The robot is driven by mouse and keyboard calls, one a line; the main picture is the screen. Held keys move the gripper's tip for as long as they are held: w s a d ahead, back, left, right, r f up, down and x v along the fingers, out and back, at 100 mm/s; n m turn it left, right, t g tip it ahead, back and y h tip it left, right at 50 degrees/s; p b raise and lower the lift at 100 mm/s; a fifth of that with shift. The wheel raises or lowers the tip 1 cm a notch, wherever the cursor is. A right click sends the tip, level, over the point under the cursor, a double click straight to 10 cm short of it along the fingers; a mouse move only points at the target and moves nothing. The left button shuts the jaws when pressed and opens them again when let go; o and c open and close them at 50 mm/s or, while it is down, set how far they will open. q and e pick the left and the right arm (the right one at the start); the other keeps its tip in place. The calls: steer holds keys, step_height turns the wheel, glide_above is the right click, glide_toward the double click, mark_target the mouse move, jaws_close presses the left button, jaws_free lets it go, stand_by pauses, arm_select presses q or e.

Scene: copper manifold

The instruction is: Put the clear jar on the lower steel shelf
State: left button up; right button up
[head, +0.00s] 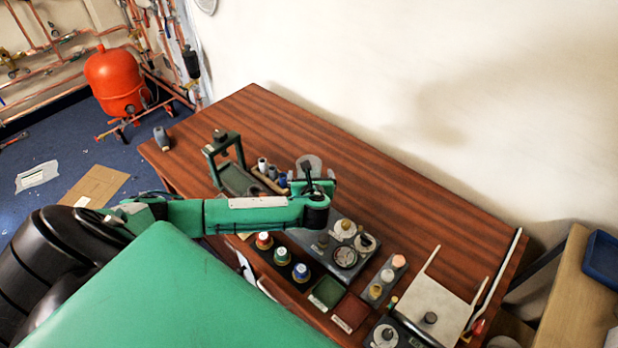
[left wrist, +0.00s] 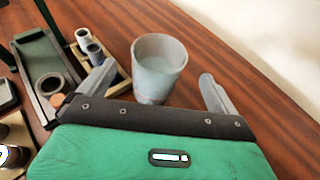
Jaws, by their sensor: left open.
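The clear jar (left wrist: 160,55) stands upright on the wooden table, a translucent, slightly frosted cup with an open top. In the head view the jar (head: 312,162) shows only partly behind my left gripper (head: 318,186). In the left wrist view my left gripper (left wrist: 160,78) is open, its two fingers spread to either side of the jar with a gap on each side. The jar appears in front of the palm, not clasped. My right gripper is not in view. I cannot make out a steel shelf in either view.
A wooden tray (left wrist: 121,80) with small cylinders stands close left of the jar. A dark green stand (head: 224,147) is beyond it. Spools, dishes and a white board (head: 437,306) crowd the table's front right. The table (head: 390,170) is clear behind the jar, towards the wall.

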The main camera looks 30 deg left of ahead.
arm_select(q)
steer(key=x, duration=0.5)
steer(key=shift+p, duration=0.35)
steer(key=shift+a+r, duration=0.1)
steer(key=c, duration=1.8)
